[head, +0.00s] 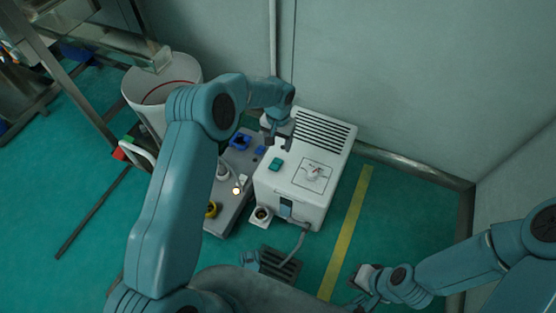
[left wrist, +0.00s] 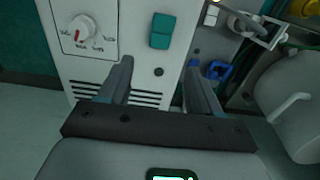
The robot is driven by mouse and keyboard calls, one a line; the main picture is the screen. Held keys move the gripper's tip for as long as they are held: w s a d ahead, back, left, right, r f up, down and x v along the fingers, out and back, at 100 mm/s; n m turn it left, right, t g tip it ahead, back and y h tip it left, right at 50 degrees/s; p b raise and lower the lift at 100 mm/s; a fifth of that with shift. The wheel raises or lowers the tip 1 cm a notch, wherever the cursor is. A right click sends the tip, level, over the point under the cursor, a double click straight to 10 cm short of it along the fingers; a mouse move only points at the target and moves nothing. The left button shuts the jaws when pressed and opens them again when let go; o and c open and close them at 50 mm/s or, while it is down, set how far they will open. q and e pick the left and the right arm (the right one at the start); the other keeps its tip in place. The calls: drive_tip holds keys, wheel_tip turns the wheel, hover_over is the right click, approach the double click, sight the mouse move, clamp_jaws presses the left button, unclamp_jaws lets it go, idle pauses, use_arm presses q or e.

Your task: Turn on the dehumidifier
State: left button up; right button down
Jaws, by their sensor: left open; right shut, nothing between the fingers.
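The dehumidifier (head: 330,150) is a white box with a slatted vent, standing on the floor against the wall. Its top has a dial (head: 316,173) with a red mark and a teal rocker switch (head: 276,164). The left wrist view also shows the dial (left wrist: 82,28) and the switch (left wrist: 161,31). My left gripper (head: 272,138) is open and empty above the top's left side; in the left wrist view the switch lies just beyond its fingertips (left wrist: 158,68). I cannot tell whether they touch the panel. My right gripper (head: 362,290) is shut and empty, low at the right, away from the dehumidifier.
A white drum (head: 160,85) stands behind my left arm. A floor drain (head: 280,264) lies in front. Green floor is clear at right.

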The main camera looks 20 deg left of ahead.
sight(278, 160)
use_arm(q)
wheel_tip(278, 160, down, 10)
drive_tip(key=b, duration=0.2)
drive_tip(key=shift+b, duration=0.3)
drive_tip(key=shift+r, duration=0.1)
